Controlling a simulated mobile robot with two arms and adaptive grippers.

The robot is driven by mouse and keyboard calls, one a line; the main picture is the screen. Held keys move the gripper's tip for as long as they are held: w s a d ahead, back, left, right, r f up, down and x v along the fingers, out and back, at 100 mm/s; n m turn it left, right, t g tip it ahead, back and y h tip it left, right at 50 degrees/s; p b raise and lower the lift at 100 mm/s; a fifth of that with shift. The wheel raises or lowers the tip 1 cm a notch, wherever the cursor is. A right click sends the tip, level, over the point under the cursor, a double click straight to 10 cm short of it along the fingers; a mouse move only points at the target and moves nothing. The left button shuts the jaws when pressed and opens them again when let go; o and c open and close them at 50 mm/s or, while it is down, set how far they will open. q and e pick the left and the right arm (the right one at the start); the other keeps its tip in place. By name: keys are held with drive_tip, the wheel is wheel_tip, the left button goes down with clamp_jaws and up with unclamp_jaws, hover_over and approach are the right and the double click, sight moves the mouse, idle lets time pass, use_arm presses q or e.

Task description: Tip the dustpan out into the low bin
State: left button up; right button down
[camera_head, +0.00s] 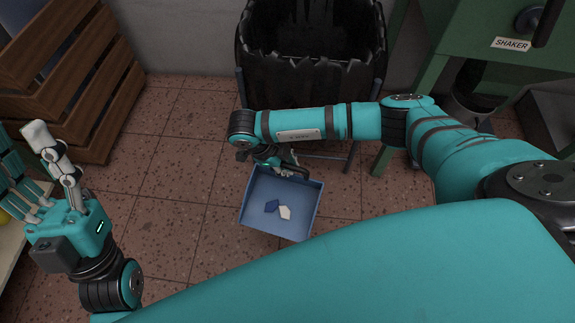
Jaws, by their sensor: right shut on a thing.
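A shallow blue tray-like pan (310,204), which I take for the dustpan, is low over or on the floor in the middle. A dark blue scrap (271,206) and a whitish scrap (285,212) lie in it. My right gripper (288,168) is shut at the pan's far edge; the arm partly hides the grip. A wide black bin (300,82) with a ragged rim stands behind, beyond my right arm. My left gripper (22,145) is at the far left, fingers spread and empty, away from the pan.
Slatted wooden crates (75,95) stand at the upper left. A green cabinet (485,42) labelled SHAKER stands at the upper right. A pale surface edge (18,235) is beside my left gripper. Tiled floor (170,180) is clear left of the pan.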

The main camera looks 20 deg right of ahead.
drive_tip(key=shift+r+p, duration=0.5)
drive_tip(key=shift+r, duration=0.1)
drive_tip(key=shift+r+p, duration=0.5)
drive_tip(key=shift+r, duration=0.1)
drive_tip(key=shift+r+p, duration=0.5)
drive_tip(key=shift+r, duration=0.1)
use_arm(q)
drive_tip(key=shift+w+f+g+y+p, duration=0.5)
drive_tip(key=shift+w+f+g+y, duration=1.3)
drive_tip(key=shift+w+f+g, duration=3.75)
use_arm(e)
drive_tip(key=shift+r, duration=0.6)
drive_tip(key=shift+r+p, duration=0.55)
drive_tip(key=shift+r, duration=0.15)
drive_tip(key=shift+r+p, duration=0.55)
drive_tip(key=shift+r, duration=0.1)
use_arm(q)
drive_tip(key=s+a+f+g+y, duration=0.1)
drive_tip(key=s+f+g, duration=0.2)
drive_tip(key=f, duration=0.4)
drive_tip(key=s+a+f+g+y, duration=0.1)
drive_tip(key=s+f+g, duration=0.1)
drive_tip(key=f+g, duration=0.2)
drive_tip(key=shift+s+a+f+n+g+y+p, duration=0.15)
drive_tip(key=shift+s+f+n+g+y+p, duration=0.25)
drive_tip(key=shift+f, duration=1.15)
use_arm(e)
drive_tip(key=shift+r, duration=0.6)
